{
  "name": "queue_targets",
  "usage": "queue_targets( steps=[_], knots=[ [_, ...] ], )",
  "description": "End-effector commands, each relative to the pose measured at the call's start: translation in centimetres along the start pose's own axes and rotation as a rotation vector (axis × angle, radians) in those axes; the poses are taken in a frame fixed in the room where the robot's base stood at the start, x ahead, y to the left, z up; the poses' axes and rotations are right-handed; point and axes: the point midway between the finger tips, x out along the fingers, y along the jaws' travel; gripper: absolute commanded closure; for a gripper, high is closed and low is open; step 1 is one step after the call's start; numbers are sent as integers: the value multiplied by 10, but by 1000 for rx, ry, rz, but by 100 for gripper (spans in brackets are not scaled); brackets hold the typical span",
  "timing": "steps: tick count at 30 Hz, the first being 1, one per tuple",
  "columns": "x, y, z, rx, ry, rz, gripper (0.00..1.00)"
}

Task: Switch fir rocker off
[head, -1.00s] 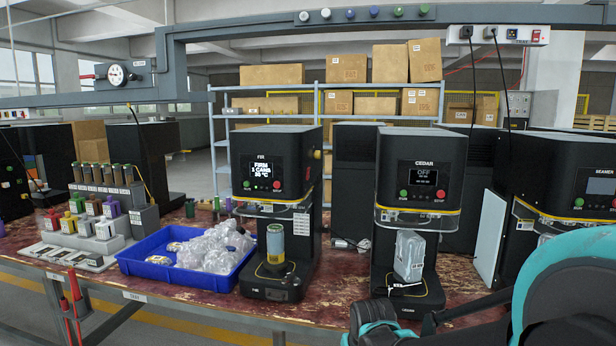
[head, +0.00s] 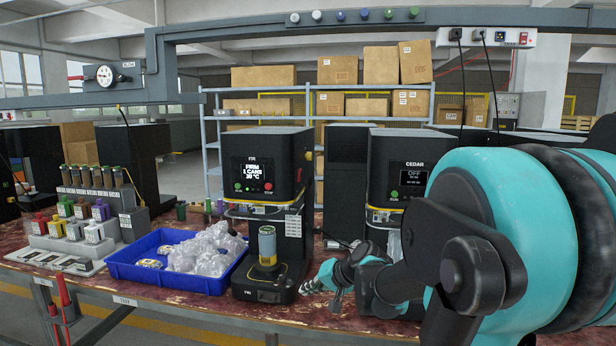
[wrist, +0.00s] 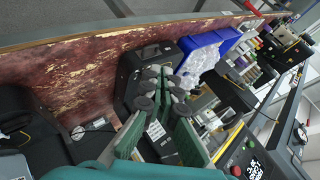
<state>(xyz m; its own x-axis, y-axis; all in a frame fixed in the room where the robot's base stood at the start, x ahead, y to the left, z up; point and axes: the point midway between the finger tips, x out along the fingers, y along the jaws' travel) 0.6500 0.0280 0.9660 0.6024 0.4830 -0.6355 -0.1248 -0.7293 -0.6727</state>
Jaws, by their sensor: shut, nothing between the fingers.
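The Fir machine (head: 268,172) stands on the bench with its screen lit, reading FIRM, 1 CANS and 30 °C. A green and a red button sit under the screen, and a can (head: 267,245) stands on its pedestal. I cannot make out a rocker on the Fir machine; its right side is seen only at a slant. My gripper (head: 308,286) is shut and empty, low beside the right of the Fir base, in front of the Cedar machine (head: 400,160). In the wrist view the shut fingers (wrist: 163,90) point across the Fir machine's lower part.
A blue tray (head: 190,287) with clear bags stands left of the Fir machine. The Cedar screen reads OFF; my arm hides its lower part. A power strip (head: 490,38) hangs from the overhead beam. The gap between Fir and Cedar is narrow.

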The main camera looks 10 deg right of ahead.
Motion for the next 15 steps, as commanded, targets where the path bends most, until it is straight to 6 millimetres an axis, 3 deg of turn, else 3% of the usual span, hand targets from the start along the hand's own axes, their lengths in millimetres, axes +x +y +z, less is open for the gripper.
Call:
queue_targets(
  steps=[1, 6, 12, 15],
  knots=[
    [-2, -14, -25, 54, 33, -59, 100],
    [-21, -58, -108, 239, 146, -270, 100],
    [-60, -89, -206, 446, 279, -500, 100],
    [-80, -95, -245, 528, 332, -591, 100]
  ],
)
